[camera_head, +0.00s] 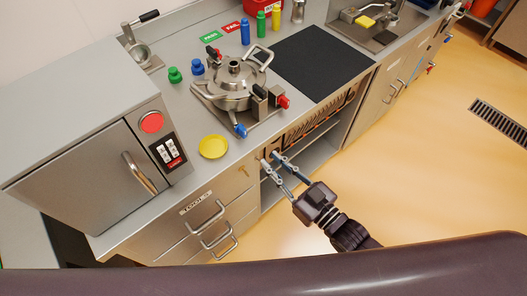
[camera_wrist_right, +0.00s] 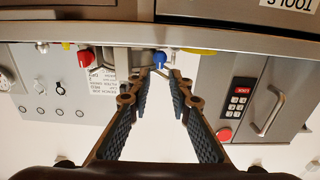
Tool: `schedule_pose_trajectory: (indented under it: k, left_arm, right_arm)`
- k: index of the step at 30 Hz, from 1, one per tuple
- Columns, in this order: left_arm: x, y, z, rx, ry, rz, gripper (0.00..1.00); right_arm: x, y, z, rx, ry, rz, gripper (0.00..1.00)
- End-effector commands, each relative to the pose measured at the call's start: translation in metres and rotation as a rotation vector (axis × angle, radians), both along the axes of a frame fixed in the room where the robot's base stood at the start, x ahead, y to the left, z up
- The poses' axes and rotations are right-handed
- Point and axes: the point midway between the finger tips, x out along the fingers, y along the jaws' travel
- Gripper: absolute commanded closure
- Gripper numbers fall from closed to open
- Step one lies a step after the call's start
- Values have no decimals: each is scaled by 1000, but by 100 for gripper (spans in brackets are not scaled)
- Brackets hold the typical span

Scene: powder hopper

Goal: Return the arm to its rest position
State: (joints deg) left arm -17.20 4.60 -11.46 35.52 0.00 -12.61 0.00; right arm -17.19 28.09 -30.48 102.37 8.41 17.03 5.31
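My right gripper (camera_head: 272,162) is in front of the counter, by the open shelf under the worktop. In the right wrist view its two fingers (camera_wrist_right: 157,74) are apart with nothing between them. The arm runs from the gripper down to the lower edge of the head view. The steel hopper vessel (camera_head: 231,84) stands on the worktop behind the gripper. Its blue knob (camera_head: 240,131) and red knob (camera_head: 283,102) face the front. The wrist view also shows the blue knob (camera_wrist_right: 160,59) and red knob (camera_wrist_right: 86,57). My left gripper is not in view.
A steel cabinet with a keypad (camera_head: 167,150) stands at the left. Drawer handles (camera_head: 207,216) stick out below the worktop. A yellow dish (camera_head: 213,147) lies near the front edge. A black mat (camera_head: 320,63) lies right of the vessel. The floor (camera_head: 420,160) at the right is clear.

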Motion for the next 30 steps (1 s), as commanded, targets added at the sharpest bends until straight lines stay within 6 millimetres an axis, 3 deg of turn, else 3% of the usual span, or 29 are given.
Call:
schedule_pose_trajectory:
  k: [6, 23, 26, 29, 30]
  left_arm:
    - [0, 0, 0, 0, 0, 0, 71]
    - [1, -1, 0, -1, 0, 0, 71]
    - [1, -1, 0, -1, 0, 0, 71]
    - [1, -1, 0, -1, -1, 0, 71]
    - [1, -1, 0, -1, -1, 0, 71]
  right_arm:
    - [-10, -7, 0, -1, 1, 0, 81]
    - [-9, -8, -4, -5, 6, -4, 81]
    - [-5, -17, -26, -35, 42, -28, 81]
    - [-1, -36, -76, -99, 124, -78, 81]
    - [-1, -47, -102, -133, 170, -106, 81]
